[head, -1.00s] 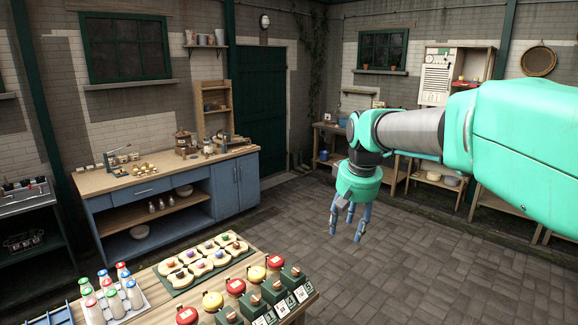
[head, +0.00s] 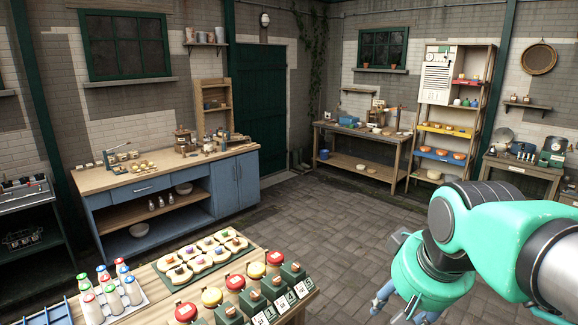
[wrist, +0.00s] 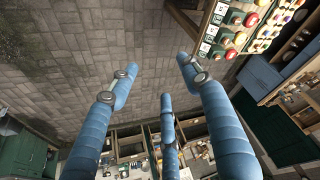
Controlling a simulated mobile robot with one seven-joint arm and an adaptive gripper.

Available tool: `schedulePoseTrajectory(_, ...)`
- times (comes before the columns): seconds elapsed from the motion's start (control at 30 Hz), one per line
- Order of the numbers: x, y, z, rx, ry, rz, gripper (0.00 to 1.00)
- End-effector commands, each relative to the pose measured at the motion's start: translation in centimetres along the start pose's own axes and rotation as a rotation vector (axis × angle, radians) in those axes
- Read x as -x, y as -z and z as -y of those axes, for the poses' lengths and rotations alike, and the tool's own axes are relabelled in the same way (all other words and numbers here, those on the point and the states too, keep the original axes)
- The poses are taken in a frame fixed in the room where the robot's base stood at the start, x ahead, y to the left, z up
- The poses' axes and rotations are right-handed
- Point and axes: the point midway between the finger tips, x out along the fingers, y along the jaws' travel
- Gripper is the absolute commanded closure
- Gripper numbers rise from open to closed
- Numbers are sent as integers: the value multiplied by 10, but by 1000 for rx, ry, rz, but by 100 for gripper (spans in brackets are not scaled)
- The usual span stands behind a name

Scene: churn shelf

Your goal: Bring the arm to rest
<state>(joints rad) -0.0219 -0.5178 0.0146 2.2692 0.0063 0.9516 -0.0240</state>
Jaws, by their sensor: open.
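My gripper (head: 398,308) is at the lower right of the head view, to the right of the near wooden table (head: 152,277). Its blue fingers point down toward the floor, and the frame's bottom edge cuts close to them. In the wrist view the blue fingers of my gripper (wrist: 155,92) are spread apart, with only the paved floor (wrist: 150,50) and distant furniture between them. It is open and holds nothing. My teal arm bends in from the right edge of the head view.
The near table bears milk bottles (head: 112,290), a tray of slices (head: 203,256) and red and yellow round items with dark green boxes (head: 275,287). A blue cabinet (head: 235,183), a tall shelf (head: 448,115) and benches line the walls. The middle floor (head: 310,225) is clear.

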Motion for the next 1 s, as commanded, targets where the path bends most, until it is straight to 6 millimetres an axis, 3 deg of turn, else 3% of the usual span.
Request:
schedulePoseTrajectory(0.2,-6,-60,-4,-20,-8,-36,52)
schedulePoseTrajectory(0.43,-15,-101,-6,-36,-14,-61,52)
schedulePoseTrajectory(0.63,-18,-113,-6,-40,-16,-67,52)
schedulePoseTrajectory(1.0,-18,-113,-6,-40,-16,-67,52)
